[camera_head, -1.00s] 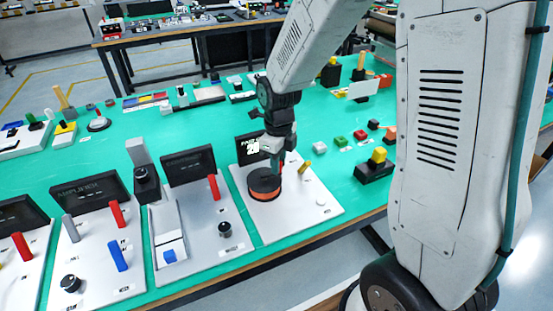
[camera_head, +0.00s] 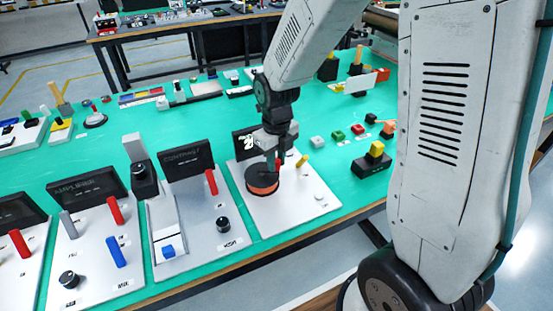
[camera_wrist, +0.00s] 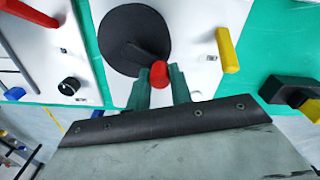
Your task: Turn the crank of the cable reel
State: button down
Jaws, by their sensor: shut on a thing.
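The cable reel (camera_head: 262,188) is an upright drum with a black top and an orange side, on a white panel in the head view. In the wrist view its black disc (camera_wrist: 122,38) fills the upper middle. A dark crank arm (camera_wrist: 138,54) runs across the disc to a red knob (camera_wrist: 159,74) near its rim. My gripper (camera_wrist: 160,82) is shut on the red knob, with a green finger on each side of it.
A yellow post (camera_head: 302,161) stands on the panel right of the reel. A dark display (camera_head: 243,144) stands behind it. Left is a panel with a red lever (camera_head: 211,182) and black knob (camera_head: 223,224). Right, a black block with a yellow top (camera_head: 376,150) stands on the green table.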

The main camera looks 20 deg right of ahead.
aim_at(277, 160)
jog(key=c, duration=1.3)
grip_release()
jog(key=shift+o, duration=0.2)
notch_tip(277, 160, up, 8)
jog(key=shift+f, duration=0.1)
